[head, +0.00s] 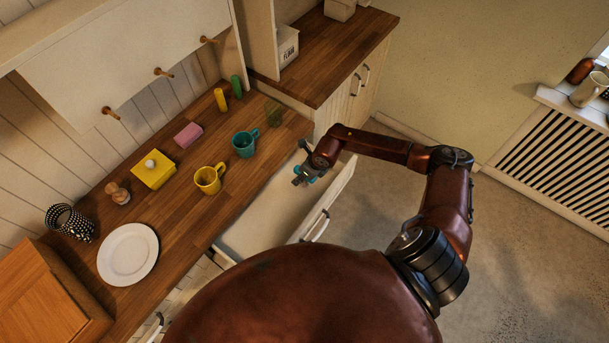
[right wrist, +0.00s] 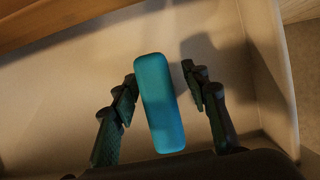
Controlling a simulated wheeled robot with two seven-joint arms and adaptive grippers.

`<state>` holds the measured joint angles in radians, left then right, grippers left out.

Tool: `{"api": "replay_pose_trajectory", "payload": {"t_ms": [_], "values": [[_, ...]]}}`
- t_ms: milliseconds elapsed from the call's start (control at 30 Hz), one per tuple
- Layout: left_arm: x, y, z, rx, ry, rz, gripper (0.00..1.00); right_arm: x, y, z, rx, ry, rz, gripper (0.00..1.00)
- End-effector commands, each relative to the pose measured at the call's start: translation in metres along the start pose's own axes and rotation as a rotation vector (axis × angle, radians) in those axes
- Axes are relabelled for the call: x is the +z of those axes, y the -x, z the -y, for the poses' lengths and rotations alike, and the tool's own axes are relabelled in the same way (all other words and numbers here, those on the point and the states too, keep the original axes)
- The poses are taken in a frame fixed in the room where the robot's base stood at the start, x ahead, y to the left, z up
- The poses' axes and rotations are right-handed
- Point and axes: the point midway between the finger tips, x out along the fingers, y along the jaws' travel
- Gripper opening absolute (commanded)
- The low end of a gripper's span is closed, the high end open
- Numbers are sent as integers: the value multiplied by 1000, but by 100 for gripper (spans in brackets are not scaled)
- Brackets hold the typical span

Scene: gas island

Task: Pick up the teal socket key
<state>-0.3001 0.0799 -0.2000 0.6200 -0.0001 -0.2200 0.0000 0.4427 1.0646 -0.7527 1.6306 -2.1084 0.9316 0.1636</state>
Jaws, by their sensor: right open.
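The teal socket key (right wrist: 160,105) shows in the right wrist view as a long teal bar with rounded ends, over the pale floor of the open drawer (head: 262,215). My right gripper (right wrist: 160,73) is open, with one dark finger on each side of the bar and visible gaps to both. I cannot tell how far the bar is below the fingers. In the head view my right gripper (head: 304,177) is over the drawer's far end, with small teal patches showing at it. My left gripper is not in view.
The drawer's side wall (right wrist: 268,75) is close at right in the wrist view, and the wooden counter edge (right wrist: 60,22) crosses its top. On the counter stand a teal mug (head: 244,144), a yellow mug (head: 208,180) and a white plate (head: 127,254). A cabinet (head: 345,100) stands beyond the drawer.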

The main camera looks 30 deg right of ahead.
Motion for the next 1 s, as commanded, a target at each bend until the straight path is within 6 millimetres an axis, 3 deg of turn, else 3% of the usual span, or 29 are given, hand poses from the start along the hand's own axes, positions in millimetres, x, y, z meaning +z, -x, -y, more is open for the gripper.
{"api": "replay_pose_trajectory", "payload": {"t_ms": [133, 400, 1000], "values": [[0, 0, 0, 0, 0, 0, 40, 1, -13, 0, 1, 0, 1, 42], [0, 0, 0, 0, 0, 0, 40, 1, -15, 0, 0, 0, 2, 41], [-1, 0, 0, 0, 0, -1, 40, 0, -14, 0, 0, 0, 1, 0]]}}
